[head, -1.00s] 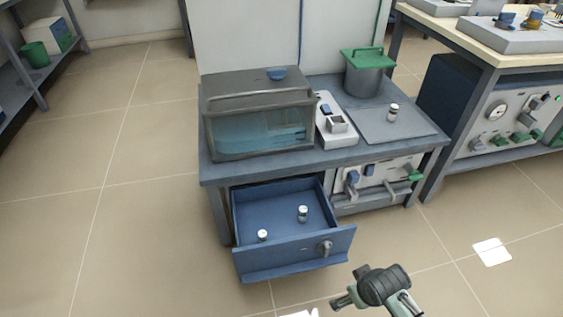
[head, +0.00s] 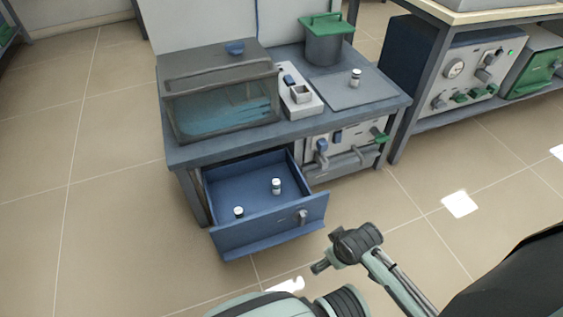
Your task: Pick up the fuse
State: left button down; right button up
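My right arm comes in from the lower right. Its end, apparently the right gripper (head: 321,266), is just in front of the drawer and apart from the fuses. Its fingers are too unclear to read. My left gripper does not show.
The bench (head: 222,149) carries a glass-fronted box (head: 222,104), a white device with a square socket (head: 301,96) and a green-lidded pot (head: 325,42). The drawer juts out at the front. A second bench (head: 432,118) stands at the right. The floor at left is clear.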

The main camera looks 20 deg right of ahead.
aim_at(276, 183)
jog(key=i+j, duration=0.15)
jog(key=j, duration=0.15)
jog(key=i+j, duration=0.1)
jog(key=j, duration=0.25)
jog(key=i+j, duration=0.15)
jog(key=j, duration=0.15)
jog(key=i+j, duration=0.15)
jog(key=j, duration=0.15)
